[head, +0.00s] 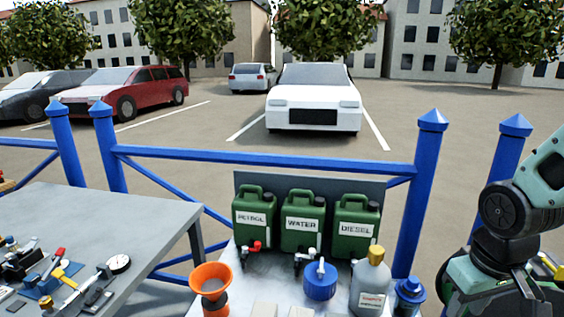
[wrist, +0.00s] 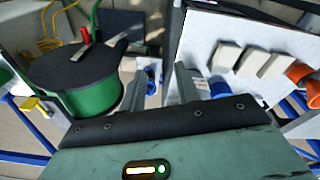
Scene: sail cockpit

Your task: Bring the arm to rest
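My gripper (wrist: 160,78) shows in the wrist view with its two grey fingers standing apart. I see nothing held between them; a blue-and-white item behind them is some way off. In the head view my arm (head: 522,205) is folded at the right edge, beside the blue railing. The gripper itself cannot be made out in the head view.
A light bench (head: 262,293) holds green jerrycans (head: 302,230), an orange funnel (head: 210,280), a blue container (head: 320,282) and a grey bottle (head: 370,288). A grey table (head: 120,225) with tools stands left. Blue railings (head: 260,154) run behind. A green drum (wrist: 90,100) is near my gripper.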

